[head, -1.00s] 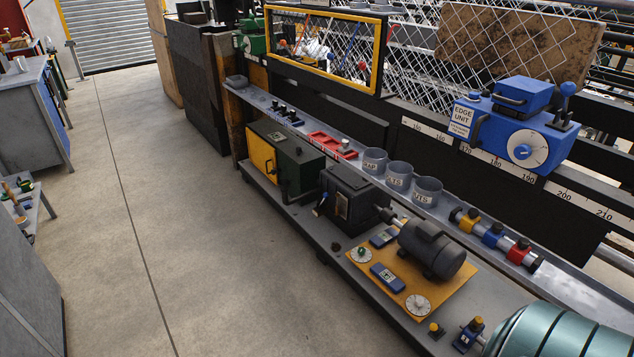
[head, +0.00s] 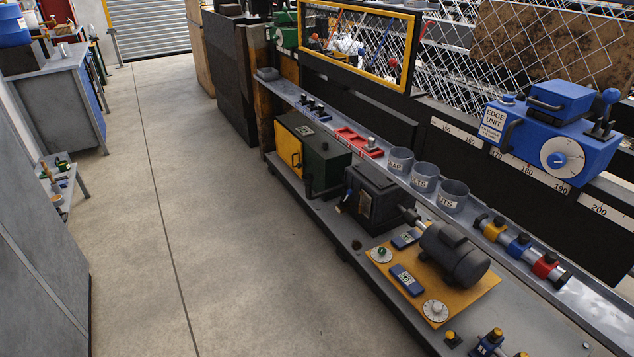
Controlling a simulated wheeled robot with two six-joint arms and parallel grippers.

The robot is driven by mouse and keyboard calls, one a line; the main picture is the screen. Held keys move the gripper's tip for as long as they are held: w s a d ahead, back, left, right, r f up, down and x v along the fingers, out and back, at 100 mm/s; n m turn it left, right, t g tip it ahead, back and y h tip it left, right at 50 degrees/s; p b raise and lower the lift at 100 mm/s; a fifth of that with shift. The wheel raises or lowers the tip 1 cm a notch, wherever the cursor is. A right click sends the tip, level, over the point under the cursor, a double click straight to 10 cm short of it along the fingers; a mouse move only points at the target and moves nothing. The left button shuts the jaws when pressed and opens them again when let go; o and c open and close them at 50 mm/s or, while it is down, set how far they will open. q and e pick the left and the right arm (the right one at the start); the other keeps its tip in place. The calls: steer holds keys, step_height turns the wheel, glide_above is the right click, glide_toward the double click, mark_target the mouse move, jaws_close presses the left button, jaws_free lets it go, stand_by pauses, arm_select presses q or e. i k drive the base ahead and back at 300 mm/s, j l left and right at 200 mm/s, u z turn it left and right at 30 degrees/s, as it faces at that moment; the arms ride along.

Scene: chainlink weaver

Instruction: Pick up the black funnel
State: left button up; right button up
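I cannot make out a black funnel in the head view. A low grey bench (head: 82,182) at the left holds several small items, among them a dark green bottle-like thing (head: 63,165); they are too small to tell apart. Neither of my grippers is in view.
A long machine with a lower shelf (head: 358,232) runs along the right, carrying a motor (head: 453,252), three grey cups and a blue edge unit (head: 553,130). A grey cabinet (head: 35,250) stands at the near left, a workbench (head: 62,100) behind. The concrete floor (head: 215,230) between is clear.

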mark_target(308, 178)
steer(key=i+j+z, duration=0.1)
steer(key=i, duration=0.35)
steer(key=i+j+z, duration=0.15)
steer(key=i, duration=0.3)
